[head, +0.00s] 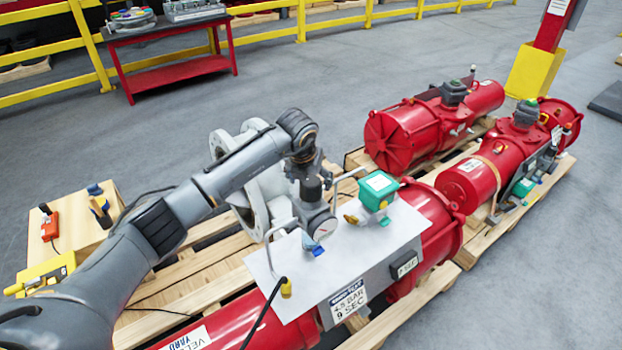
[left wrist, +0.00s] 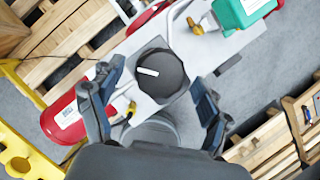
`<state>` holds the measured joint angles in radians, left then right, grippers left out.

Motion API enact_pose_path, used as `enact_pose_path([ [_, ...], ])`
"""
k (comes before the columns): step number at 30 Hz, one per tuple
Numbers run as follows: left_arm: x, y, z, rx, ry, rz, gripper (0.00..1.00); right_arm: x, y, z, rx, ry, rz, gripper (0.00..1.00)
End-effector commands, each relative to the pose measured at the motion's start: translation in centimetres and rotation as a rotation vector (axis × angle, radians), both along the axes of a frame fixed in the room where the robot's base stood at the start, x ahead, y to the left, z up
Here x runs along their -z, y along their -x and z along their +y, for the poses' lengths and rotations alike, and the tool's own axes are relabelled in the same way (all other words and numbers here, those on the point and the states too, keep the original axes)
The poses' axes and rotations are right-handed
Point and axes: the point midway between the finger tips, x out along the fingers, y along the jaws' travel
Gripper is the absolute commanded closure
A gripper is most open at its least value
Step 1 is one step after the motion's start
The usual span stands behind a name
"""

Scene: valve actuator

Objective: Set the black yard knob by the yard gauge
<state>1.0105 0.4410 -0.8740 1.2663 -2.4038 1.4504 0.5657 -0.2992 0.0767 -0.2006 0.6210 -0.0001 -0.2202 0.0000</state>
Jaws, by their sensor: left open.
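The black yard knob (left wrist: 160,72) is round with a white mark on top and fills the middle of the left wrist view. In the head view the knob (head: 312,189) sits on a grey regulator on a pale plate. The yard gauge (head: 323,228), with a white dial and a red needle, is on the front of that regulator. I cannot read its scale. My left gripper (head: 310,170) is over the knob. In the left wrist view its open fingers (left wrist: 157,80) stand on either side of the knob, apart from it. My right gripper is not in view.
A plate (head: 349,300) reads "4.5 BAR" and "9 SEC". A green-topped box (head: 378,190) and bent grey tubes stand close to the regulator. Red actuators (head: 405,135) lie on pallets behind. A wooden box (head: 70,222) with tools is at left.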

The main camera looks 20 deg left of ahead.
Motion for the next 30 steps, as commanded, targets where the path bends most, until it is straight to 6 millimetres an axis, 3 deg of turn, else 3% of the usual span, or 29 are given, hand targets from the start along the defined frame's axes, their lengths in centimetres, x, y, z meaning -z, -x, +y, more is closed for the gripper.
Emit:
enact_pose_path([
  [6, 1.9, -0.8, 0.0, -0.001, 0.001, 0.001, 0.22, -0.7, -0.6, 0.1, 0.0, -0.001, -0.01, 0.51],
  [16, 2.2, -1.0, 0.0, 0.0, 0.001, -0.001, 0.22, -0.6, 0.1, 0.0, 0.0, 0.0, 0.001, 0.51],
  [24, 2.2, -1.0, 0.0, 0.0, 0.001, -0.001, 0.75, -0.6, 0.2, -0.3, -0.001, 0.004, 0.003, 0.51],
  [30, 2.3, -1.0, 0.0, 0.007, 0.0, -0.001, 0.77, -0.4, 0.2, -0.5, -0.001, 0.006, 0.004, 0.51],
])
